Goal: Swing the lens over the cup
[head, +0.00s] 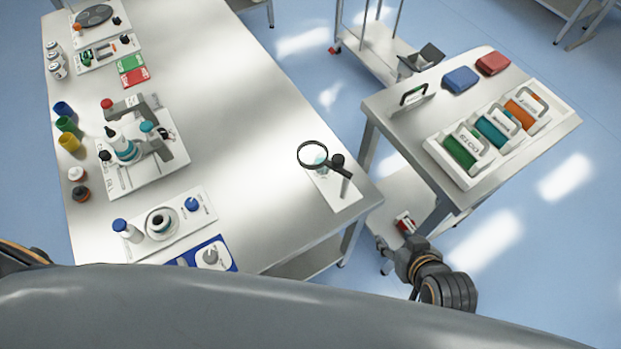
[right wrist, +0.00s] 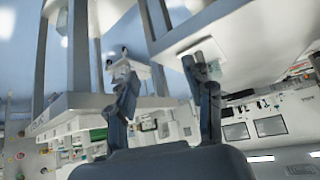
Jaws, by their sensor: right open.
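The lens (head: 311,153) is a round, black-rimmed magnifier on a short dark arm near the right edge of the long table. Its arm meets a dark pivot (head: 338,159) on a pale base plate (head: 327,196). A small teal shape, perhaps the cup (head: 320,161), shows at the lens; I cannot tell how well the two line up. My right gripper (head: 392,234) is open, below and right of the lens, in the gap between the tables. Its spread fingers also show in the right wrist view (right wrist: 161,73), with nothing between them. My left gripper is out of view.
The side table (head: 415,123) on the right holds a white rack with green, teal and orange rolls. The long table (head: 235,110) has bottles, cups and fixtures along its left side; its middle is clear. Table edges and legs flank my right gripper.

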